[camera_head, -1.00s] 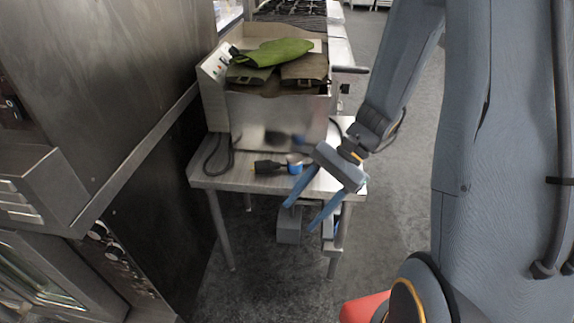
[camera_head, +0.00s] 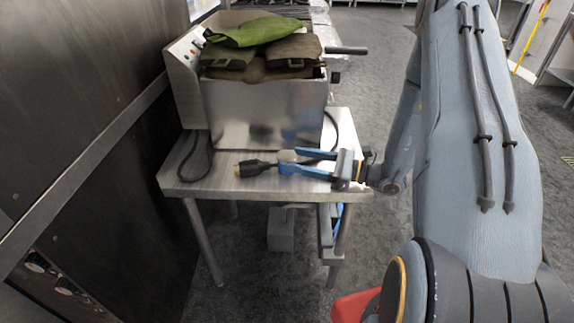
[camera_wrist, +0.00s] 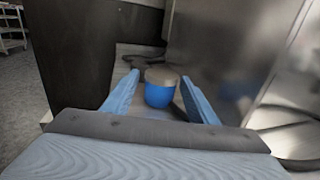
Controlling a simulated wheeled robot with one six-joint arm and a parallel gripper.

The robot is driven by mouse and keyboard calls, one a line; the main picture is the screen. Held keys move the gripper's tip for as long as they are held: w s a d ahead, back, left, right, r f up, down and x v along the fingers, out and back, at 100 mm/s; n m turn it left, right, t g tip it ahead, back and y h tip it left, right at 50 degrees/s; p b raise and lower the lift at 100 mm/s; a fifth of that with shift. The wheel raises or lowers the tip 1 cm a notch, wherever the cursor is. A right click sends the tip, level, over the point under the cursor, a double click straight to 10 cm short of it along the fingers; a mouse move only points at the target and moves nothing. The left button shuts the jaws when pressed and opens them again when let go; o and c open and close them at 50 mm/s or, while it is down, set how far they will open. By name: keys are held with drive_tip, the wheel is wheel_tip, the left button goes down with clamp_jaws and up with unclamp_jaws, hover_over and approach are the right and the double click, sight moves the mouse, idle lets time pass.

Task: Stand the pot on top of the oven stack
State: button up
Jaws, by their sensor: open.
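A small blue pot (camera_wrist: 158,94) with a greyish-brown top stands upright on the steel table (camera_head: 205,182). In the head view only part of the pot (camera_head: 287,156) shows between my fingers. My gripper (camera_head: 290,161) is open and level, low over the table, pointing left. In the wrist view the pot sits between the two blue fingers, near their tips, with gaps visible at both sides. The dark panel with knobs (camera_head: 62,284) at the left may belong to the oven stack; its top is not clearly in view.
A steel fryer-like appliance (camera_head: 262,112) with green and brown cloths (camera_head: 255,32) on it stands behind the pot. A black plug with a yellow end (camera_head: 252,168) lies just left of my fingertips. A steel wall (camera_head: 80,60) rises at the left.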

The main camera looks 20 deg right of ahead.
drive_tip(key=shift+p+x, duration=0.65)
drive_tip(key=shift+x, duration=3.2)
drive_tip(key=shift+w+r, duration=0.15)
drive_tip(key=shift+c, duration=0.3)
drive_tip(key=c, duration=1)
drive_tip(key=shift+o, duration=0.2)
drive_tip(key=shift+r, duration=0.15)
